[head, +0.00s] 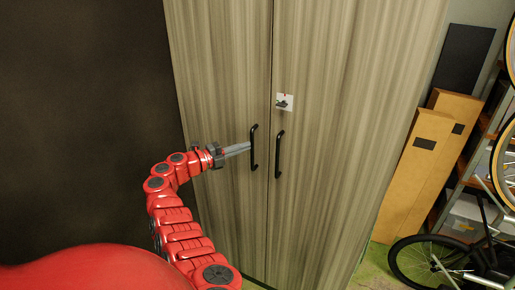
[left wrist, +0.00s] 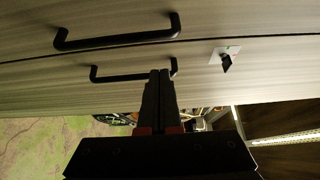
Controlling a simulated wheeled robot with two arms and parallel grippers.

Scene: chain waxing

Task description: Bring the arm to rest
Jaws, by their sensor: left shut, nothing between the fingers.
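My left gripper (head: 249,147) is shut and empty, with its grey fingers pointing right toward the cabinet's left door handle (head: 253,148). In the head view the fingertips overlap that black handle; I cannot tell whether they touch it. In the left wrist view the closed dark fingers (left wrist: 160,73) lie across the lower of two black handles (left wrist: 115,77), with the other handle (left wrist: 115,41) above. The tall wood-grain cabinet (head: 330,160) has both doors shut. My right gripper is not in view.
Cardboard boxes (head: 425,165) lean right of the cabinet. A bicycle wheel (head: 432,265) and shelving stand further right. A dark wall (head: 80,120) is at left.

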